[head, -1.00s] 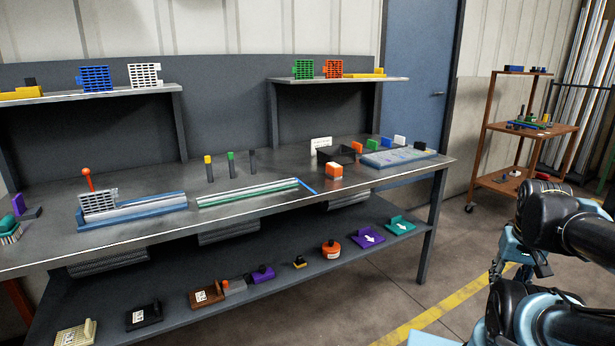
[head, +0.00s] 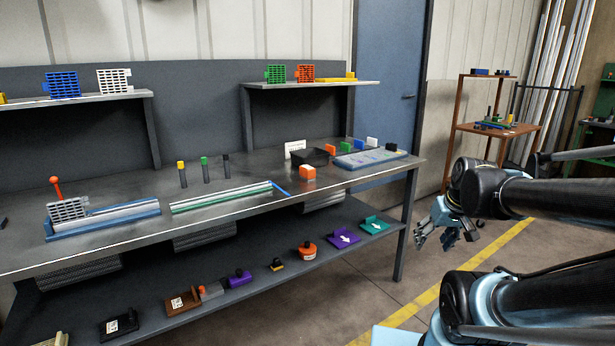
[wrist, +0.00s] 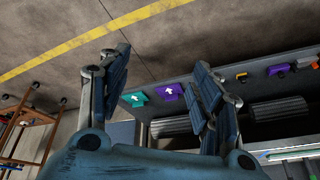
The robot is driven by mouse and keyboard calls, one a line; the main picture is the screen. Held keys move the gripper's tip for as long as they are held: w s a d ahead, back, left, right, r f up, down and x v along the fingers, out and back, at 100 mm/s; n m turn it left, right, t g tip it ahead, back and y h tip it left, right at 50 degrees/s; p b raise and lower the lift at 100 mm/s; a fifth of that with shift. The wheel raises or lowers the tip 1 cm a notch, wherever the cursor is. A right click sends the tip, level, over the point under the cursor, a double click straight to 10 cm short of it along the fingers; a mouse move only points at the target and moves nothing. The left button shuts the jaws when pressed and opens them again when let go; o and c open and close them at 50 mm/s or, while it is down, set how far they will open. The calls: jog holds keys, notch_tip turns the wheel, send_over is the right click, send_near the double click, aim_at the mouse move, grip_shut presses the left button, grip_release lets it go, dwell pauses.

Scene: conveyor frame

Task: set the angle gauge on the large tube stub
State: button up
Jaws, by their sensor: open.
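My gripper (head: 445,238) is open and empty over the floor, right of the workbench's end; its two spread fingers also show in the wrist view (wrist: 162,62). I cannot tell for sure which thing is the angle gauge. Angled plates with white arrows, one purple (head: 344,238) and one teal (head: 373,226), stand on the lower shelf. They also show beyond the fingers in the wrist view, purple (wrist: 170,92) and teal (wrist: 135,99). A round orange piece (head: 307,251) lies left of them. I cannot pick out the large tube stub with certainty.
The workbench top (head: 240,218) holds rails, upright capped pegs (head: 204,168), an orange-and-white block (head: 308,172) and a pale blue tray (head: 370,159). The lower shelf holds several more pieces. A brown cart (head: 495,130) stands behind my arm. Floor beside the bench is clear.

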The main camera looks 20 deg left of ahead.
jog(key=w+a+r+n+t+y, duration=0.1)
jog(key=w+a+r+n+y, duration=0.15)
jog(key=w+a, duration=0.5)
jog(key=w+a+r+n+t+y, duration=0.2)
jog(key=w+a+r, duration=0.2)
jog(key=w+a, duration=0.35)
jog(key=n+t+y, duration=0.2)
jog(key=n+y, duration=0.1)
jog(key=y, duration=0.2)
send_near(309, 168)
jog(key=shift+m+h, duration=0.25)
jog(key=x, duration=0.5)
jog(key=shift+w+a+r, duration=0.15)
jog(key=shift+w+r, duration=0.05)
jog(key=shift+w, duration=0.25)
jog(key=shift+x, duration=2.95)
jog(key=shift+s+a, duration=0.1)
jog(key=shift+s, duration=0.05)
jog(key=shift+c, duration=0.3)
jog(key=c, duration=1.3)
jog(key=shift+o, duration=0.2)
